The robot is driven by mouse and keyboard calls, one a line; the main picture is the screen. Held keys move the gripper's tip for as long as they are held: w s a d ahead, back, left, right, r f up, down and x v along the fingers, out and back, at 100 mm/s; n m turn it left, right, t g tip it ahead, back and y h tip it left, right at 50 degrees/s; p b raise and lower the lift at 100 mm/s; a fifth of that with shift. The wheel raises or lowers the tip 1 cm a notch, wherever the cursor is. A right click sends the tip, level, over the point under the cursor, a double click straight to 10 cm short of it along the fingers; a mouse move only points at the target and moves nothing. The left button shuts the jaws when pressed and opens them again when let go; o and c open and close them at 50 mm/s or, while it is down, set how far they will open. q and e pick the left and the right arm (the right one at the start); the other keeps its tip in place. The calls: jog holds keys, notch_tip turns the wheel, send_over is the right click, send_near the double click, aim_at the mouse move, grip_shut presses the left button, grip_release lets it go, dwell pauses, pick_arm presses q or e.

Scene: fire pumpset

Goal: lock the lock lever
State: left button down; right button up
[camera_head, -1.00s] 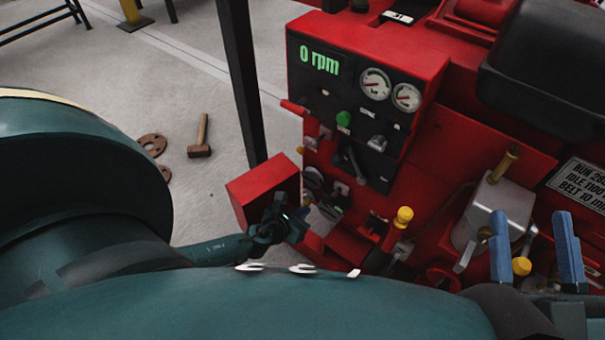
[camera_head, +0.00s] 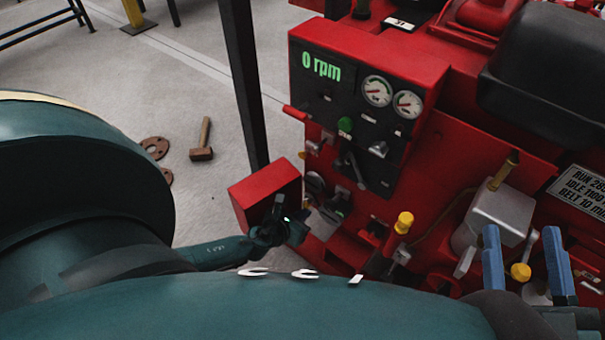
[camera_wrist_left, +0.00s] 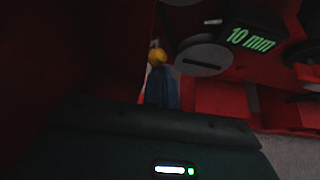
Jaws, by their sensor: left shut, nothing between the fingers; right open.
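I cannot single out the lock lever with certainty. A small yellow knob (camera_wrist_left: 157,57) shows just beyond my left fingertips in the left wrist view; I cannot tell whether they touch. My left gripper (camera_wrist_left: 161,76) is shut and empty, its blue fingers together. In the head view my left gripper (camera_head: 300,215) is beside the red box (camera_head: 262,194) at the lower left of the red pumpset, its fingers mostly hidden. A dark lever (camera_head: 355,168) stands on the control panel above it. My right gripper (camera_head: 522,235) is open and empty, in front of the pumpset at lower right.
A yellow-capped handle (camera_head: 404,222) stands between the grippers. A grey metal housing (camera_head: 497,215) is behind my right gripper. The panel display (camera_head: 321,67) reads 0 rpm. A slotted grey disc (camera_wrist_left: 204,59) and a "10 mm" display (camera_wrist_left: 250,39) are near my left fingers.

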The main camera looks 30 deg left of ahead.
pick_arm(q)
jog(key=shift+w+r, duration=0.1)
jog(key=shift+r, duration=0.1)
pick_arm(e)
jog(key=shift+r, duration=0.1)
pick_arm(q)
jog(key=shift+r+p, duration=0.7)
jog(key=shift+p, duration=0.1)
pick_arm(e)
jog(key=shift+w+r, duration=0.1)
jog(key=shift+r, duration=0.8)
